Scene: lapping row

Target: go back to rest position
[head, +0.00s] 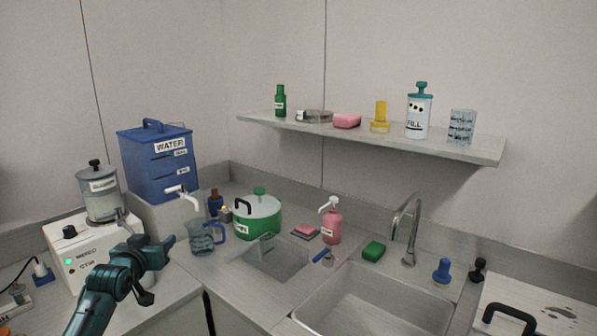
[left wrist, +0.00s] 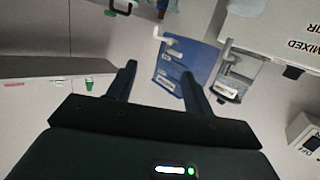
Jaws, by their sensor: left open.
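My left gripper (head: 160,264) is at the lower left in the head view, in front of the white machine and left of the clear jug. It is raised above the counter. In the left wrist view my left gripper (left wrist: 158,75) shows its two dark fingers spread apart, with nothing between them. That view is tilted, with the blue water tank (left wrist: 186,55) beyond the fingertips. My right gripper is in neither view.
The white machine (head: 70,249), blue water tank (head: 160,185), clear jug (head: 203,238) and green pot (head: 257,218) stand near the left arm. A sink (head: 375,300) and faucet (head: 408,232) are to the right. A wall shelf (head: 380,140) holds several items.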

